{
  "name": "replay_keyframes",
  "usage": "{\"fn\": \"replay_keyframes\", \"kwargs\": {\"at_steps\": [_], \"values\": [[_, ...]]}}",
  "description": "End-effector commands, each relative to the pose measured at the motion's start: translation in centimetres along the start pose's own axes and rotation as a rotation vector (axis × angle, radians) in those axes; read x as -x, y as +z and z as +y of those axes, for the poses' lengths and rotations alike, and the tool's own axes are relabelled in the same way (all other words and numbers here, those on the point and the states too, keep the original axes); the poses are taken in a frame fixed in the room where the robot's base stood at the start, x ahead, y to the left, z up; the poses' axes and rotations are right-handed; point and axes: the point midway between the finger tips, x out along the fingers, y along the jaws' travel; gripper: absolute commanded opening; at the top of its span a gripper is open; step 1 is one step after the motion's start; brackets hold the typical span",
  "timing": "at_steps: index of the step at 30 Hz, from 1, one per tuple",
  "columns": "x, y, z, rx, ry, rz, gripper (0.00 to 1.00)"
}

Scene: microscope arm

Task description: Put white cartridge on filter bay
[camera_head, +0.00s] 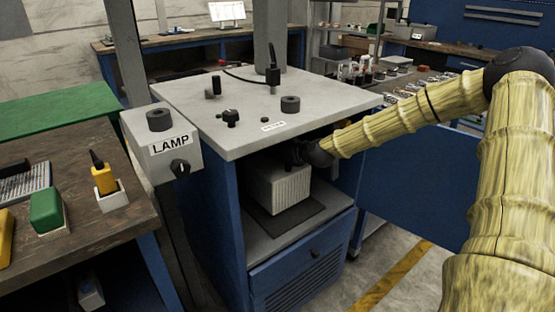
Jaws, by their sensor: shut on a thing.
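The white cartridge (277,190), a pale ribbed box, is inside the open bay (254,246) under the grey top of the blue cabinet. It is above a dark mat (300,217) on the bay floor; I cannot tell if it touches the mat. My gripper (296,158) reaches in from the right, under the top's edge, and is shut on the white cartridge at its upper part. The fingers are dark and in shadow, so their exact contact is hard to see.
The overhanging grey top (330,104) is close above my gripper. A blue panel (415,190) stands to the right. A LAMP box (165,140) is on the left, beside a wooden bench (105,222) with green and yellow items. A drawer (300,275) is below the bay.

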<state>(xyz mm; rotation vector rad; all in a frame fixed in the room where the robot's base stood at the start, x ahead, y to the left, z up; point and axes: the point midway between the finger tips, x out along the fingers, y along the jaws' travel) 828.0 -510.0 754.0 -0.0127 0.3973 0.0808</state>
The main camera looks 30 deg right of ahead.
Motion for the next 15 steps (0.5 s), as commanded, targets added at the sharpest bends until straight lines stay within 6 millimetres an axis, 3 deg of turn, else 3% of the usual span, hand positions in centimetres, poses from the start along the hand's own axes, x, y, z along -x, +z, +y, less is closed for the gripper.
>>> {"fn": "replay_keyframes", "kwargs": {"at_steps": [4,15], "values": [[-0.8,0.4,-0.3,0.003,0.000,-0.003,0.00],[-1.9,-2.5,-0.3,0.002,0.000,-0.003,0.00]]}}
